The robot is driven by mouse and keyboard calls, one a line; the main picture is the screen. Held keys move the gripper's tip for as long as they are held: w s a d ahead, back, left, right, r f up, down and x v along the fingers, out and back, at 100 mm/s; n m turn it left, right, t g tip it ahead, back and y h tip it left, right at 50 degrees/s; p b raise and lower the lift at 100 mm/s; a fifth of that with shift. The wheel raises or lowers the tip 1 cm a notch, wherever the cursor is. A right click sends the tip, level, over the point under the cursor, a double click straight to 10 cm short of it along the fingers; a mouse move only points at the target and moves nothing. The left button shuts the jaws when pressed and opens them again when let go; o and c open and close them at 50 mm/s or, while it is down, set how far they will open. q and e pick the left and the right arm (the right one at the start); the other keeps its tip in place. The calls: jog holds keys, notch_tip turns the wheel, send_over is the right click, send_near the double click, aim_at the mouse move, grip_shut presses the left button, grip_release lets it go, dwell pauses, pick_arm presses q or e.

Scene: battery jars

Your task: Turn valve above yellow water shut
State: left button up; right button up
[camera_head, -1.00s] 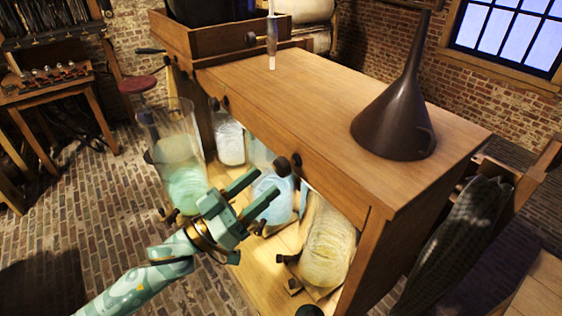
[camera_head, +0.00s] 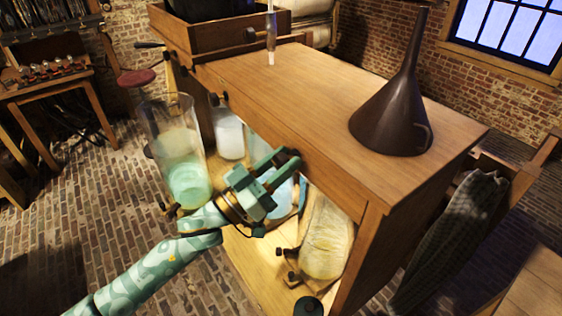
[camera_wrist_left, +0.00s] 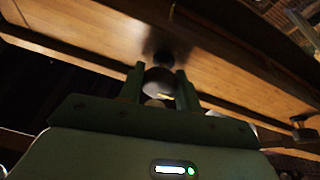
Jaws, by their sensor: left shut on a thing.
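My left gripper (camera_head: 281,160) is at the bench's front edge, above and left of that jar. In the left wrist view its fingers (camera_wrist_left: 160,72) are shut on a dark round valve knob (camera_wrist_left: 158,82). In the head view the fingers mostly hide this knob.
The wooden bench (camera_head: 290,90) carries a dark funnel (camera_head: 395,115). A jar with blue water (camera_head: 284,197) stands partly behind my gripper. A tall glass cylinder with green water (camera_head: 186,178) stands at left. Another knob (camera_wrist_left: 303,130) shows at right in the wrist view.

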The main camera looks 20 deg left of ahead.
pick_arm(q)
jog(key=shift+m, duration=0.4)
jog(key=shift+m+h, duration=0.3)
jog(key=shift+m, duration=0.1)
jog(key=m+g+h+p, duration=0.1)
jog(key=m, duration=0.2)
jog(key=shift+r+g, duration=0.1)
jog(key=shift+g, duration=0.3)
jog(key=m+g+p, duration=0.1)
jog(key=m, duration=0.3)
jog(key=m+g+h+p, duration=0.1)
jog(key=m+g, duration=0.1)
jog(key=m, duration=0.2)
jog(key=shift+r+m+g, duration=0.1)
jog(key=shift+m+g, duration=0.2)
jog(key=shift+m, duration=0.1)
jog(key=m+g+p, duration=0.2)
jog(key=m, duration=0.3)
jog(key=shift+a, duration=0.1)
jog(key=m+p, duration=0.2)
jog(key=shift+m+g+y, duration=0.3)
jog(key=shift+m+g, duration=0.1)
jog(key=shift+m+p, duration=0.35)
jog(key=shift+m, duration=0.15)
jog(key=shift+y, duration=0.3)
jog(key=o, duration=1)
